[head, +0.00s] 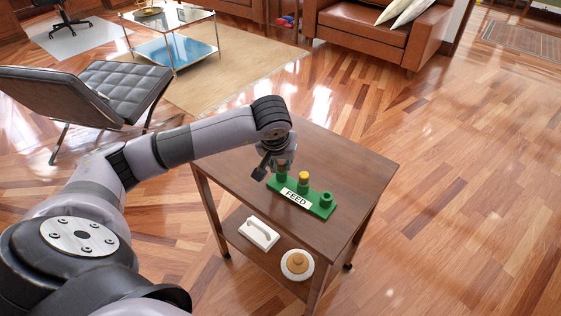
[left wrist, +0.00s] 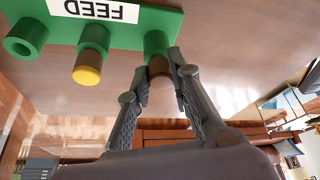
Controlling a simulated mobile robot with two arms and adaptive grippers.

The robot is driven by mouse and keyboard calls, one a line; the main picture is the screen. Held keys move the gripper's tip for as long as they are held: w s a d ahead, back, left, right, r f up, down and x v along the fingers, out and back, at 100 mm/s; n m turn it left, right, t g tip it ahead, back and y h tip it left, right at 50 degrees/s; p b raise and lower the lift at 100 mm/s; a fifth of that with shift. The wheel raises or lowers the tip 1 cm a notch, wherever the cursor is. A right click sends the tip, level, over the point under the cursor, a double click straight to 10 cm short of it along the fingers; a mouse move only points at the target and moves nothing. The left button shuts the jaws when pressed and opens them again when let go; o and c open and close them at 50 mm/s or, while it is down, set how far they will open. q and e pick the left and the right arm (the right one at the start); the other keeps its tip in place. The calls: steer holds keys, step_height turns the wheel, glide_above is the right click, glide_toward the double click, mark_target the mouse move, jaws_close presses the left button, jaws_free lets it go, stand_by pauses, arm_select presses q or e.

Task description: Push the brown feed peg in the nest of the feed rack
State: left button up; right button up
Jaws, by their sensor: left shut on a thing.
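The green feed rack (head: 318,207) with a white FEED label lies on the wooden table. In the left wrist view, the rack (left wrist: 165,22) is at the top, upside down. The brown feed peg (left wrist: 159,68) is at the rack's left nest in the head view, its lower part hidden by the nest; how deep it sits I cannot tell. My left gripper (left wrist: 161,74) is shut on the brown peg, one finger on each side. In the head view my left gripper (head: 272,168) is at the rack's left end. My right gripper is not in view.
A yellow peg (head: 304,177) stands in the middle nest. The right nest (head: 327,197) is empty. The lower shelf holds a white block with a handle (head: 259,233) and a round white and tan thing (head: 297,264). The table top (head: 355,180) is clear right of the rack.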

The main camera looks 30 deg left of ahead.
arm_select(q)
steer(key=o, duration=0.8)
steer(key=shift+f, duration=0.1)
steer(key=shift+o, duration=0.3)
steer(key=o, duration=0.5)
steer(key=shift+c, duration=0.2)
